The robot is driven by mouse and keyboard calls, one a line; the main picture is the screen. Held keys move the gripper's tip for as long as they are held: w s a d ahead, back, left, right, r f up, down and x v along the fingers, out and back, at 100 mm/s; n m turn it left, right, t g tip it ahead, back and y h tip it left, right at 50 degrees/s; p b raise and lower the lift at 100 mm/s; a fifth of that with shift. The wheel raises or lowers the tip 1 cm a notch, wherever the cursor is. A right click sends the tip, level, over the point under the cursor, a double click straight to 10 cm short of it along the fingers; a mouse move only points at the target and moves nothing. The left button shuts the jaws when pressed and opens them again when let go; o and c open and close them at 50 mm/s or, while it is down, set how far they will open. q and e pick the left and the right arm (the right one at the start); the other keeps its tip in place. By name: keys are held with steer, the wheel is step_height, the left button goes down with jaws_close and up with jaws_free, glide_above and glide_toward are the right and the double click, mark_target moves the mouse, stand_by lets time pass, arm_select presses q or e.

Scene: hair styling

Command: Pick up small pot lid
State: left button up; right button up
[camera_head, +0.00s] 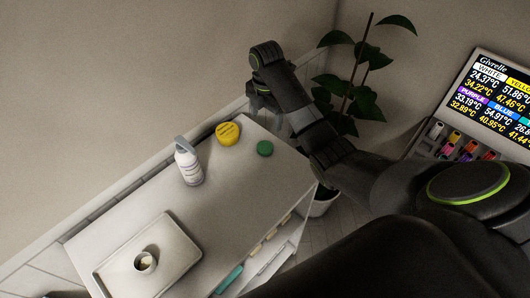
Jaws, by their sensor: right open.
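A small green round disc (265,148), which may be the small pot lid, lies on the white table top near its far right end. A larger yellow round piece (228,133) with dark print is just left of it. A small open pot (145,262) with a pale inside stands on a tray. My right gripper (258,105) is above the far end of the table, beyond the green disc and apart from it. It is open, and I see nothing held in it. My left gripper is not clearly visible.
A white bottle with a grey cap (188,163) stands left of the yellow piece. The white tray (178,240) lies at the near left of the table (225,195). A plant (362,92) and a colour display (495,90) are at the right. The table's middle is clear.

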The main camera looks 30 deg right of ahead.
steer(key=b, duration=0.4)
glide_above(265, 146)
step_height(265, 146, down, 5)
steer(key=shift+d+r, duration=0.15)
steer(key=shift+r, duration=0.05)
steer(key=shift+f, duration=1.15)
steer(key=shift+f+p, duration=0.3)
steer(key=shift+p, duration=0.15)
steer(key=f, duration=0.1)
steer(key=f+p, duration=0.1)
steer(key=f, duration=0.1)
steer(key=shift+s+a+f, duration=0.15)
steer(key=shift+a+f, duration=0.05)
steer(key=shift+f, duration=0.6)
steer(key=c, duration=1)
